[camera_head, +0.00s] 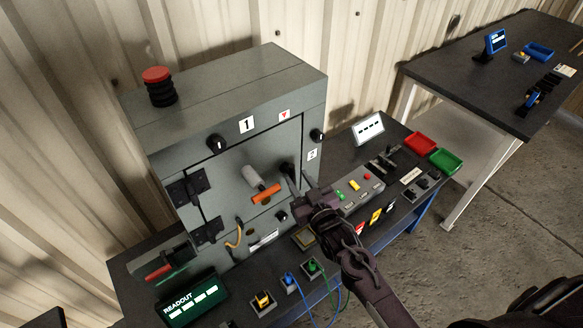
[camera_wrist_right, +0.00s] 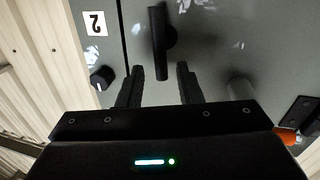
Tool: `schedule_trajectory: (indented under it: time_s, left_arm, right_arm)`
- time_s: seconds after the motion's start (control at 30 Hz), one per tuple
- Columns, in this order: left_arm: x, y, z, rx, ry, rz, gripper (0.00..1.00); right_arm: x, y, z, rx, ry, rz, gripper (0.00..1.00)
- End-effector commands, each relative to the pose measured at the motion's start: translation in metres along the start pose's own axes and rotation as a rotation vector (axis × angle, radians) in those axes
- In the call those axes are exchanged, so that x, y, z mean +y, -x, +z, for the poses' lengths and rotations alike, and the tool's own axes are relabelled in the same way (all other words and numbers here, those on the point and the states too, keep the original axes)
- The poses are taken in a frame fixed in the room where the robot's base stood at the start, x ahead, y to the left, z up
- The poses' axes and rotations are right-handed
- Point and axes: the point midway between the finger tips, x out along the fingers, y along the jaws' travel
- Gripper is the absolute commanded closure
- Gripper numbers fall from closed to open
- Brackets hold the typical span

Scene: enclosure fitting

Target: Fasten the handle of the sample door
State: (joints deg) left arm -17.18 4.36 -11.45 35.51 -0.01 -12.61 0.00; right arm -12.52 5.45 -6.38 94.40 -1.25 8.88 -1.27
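The sample door (camera_head: 225,170) is the grey front panel of the grey enclosure (camera_head: 225,100), and it looks closed. Its black handle (camera_head: 286,168) is near the door's right edge, partly hidden by my gripper in the head view. In the right wrist view the handle (camera_wrist_right: 157,42) is a black bar that stands upright in the picture, beside the dark door seam. My right gripper (camera_head: 299,184) is open and empty in front of it. In the wrist view its fingers (camera_wrist_right: 161,78) point at the handle, one to each side, with the bar ahead of the tips. My left gripper is not in view.
A grey cylinder (camera_head: 251,176) and an orange bar (camera_head: 266,194) stick out from the door left of my gripper. Black knobs (camera_head: 217,143) sit on the frame. A control box (camera_head: 358,190), red tray (camera_head: 420,143) and green tray (camera_head: 446,160) stand right. Cabled sockets (camera_head: 289,283) lie in front.

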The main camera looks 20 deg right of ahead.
Motion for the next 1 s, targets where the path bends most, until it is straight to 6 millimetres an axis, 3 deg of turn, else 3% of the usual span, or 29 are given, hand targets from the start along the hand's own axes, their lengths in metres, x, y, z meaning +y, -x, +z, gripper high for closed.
schedule_trajectory:
  time_s: [0.1, 0.3, 0.67, 0.9, 1.0]
  left_arm:
    - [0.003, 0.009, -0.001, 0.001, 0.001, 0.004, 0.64]
    - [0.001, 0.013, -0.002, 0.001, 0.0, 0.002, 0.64]
    - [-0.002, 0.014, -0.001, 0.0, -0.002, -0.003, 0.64]
    - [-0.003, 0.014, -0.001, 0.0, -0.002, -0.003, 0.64]
    - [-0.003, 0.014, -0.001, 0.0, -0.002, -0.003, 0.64]
  right_arm:
    - [0.0, -0.02, -0.004, 0.001, -0.001, 0.0, 0.68]
    - [0.0, -0.04, -0.001, -0.001, 0.0, -0.001, 0.68]
    - [0.0, -0.044, 0.001, -0.002, 0.0, -0.001, 0.68]
    - [0.0, -0.044, 0.001, -0.002, 0.0, 0.0, 0.99]
    - [0.0, -0.044, 0.001, -0.002, -0.001, 0.0, 1.0]
